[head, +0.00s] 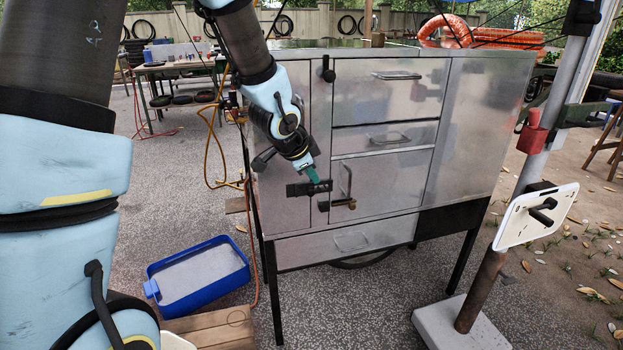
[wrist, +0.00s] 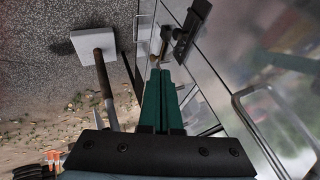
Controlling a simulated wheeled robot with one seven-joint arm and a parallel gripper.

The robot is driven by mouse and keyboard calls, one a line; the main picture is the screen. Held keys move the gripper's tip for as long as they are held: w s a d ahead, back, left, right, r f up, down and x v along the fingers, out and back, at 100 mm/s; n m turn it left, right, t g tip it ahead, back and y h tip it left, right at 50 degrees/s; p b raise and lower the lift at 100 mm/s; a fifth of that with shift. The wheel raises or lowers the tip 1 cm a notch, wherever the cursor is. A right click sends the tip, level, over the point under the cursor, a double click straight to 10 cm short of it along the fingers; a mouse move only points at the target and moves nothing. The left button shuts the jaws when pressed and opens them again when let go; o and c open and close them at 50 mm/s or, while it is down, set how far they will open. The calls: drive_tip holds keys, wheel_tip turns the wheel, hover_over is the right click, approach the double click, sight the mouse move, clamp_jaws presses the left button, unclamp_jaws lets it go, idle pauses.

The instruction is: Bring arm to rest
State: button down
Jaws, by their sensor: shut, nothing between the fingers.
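My gripper (head: 313,175) is at the end of my raised arm, in front of the left part of a metal cabinet cart (head: 480,125). Its green fingers (wrist: 160,85) are together in the wrist view, with nothing between them. The fingertips are close to a dark latch bar (head: 299,189) on the cabinet front. A dark handle with a brass-coloured part (wrist: 164,42) shows just beyond the tips in the wrist view. I cannot tell whether the fingers touch it. The cabinet doors and drawers look closed.
A blue tub (head: 205,300) sits on the ground left of the cart, by a wooden pallet (head: 215,328). A post on a pale base (head: 462,325) with a white panel (head: 535,216) stands at right. A table (head: 180,65) stands behind. Open paving lies at left.

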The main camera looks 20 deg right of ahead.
drive_tip(key=shift+s+a+r, duration=0.1)
drive_tip(key=shift+a+r, duration=0.05)
drive_tip(key=a+r+n+y+p, duration=0.35)
drive_tip(key=a+n, duration=0.55)
drive_tip(key=a, duration=1.1)
drive_tip(key=s+a+r+n+g+y, duration=0.1)
drive_tip(key=s+a+n, duration=0.3)
drive_tip(key=a, duration=0.2)
drive_tip(key=s+a+r+n+g+y+p, duration=0.1)
drive_tip(key=s+a+n+g, duration=0.1)
drive_tip(key=s+a+n, duration=0.2)
drive_tip(key=a+n, duration=0.1)
drive_tip(key=a, duration=0.2)
drive_tip(key=shift+s, duration=0.2)
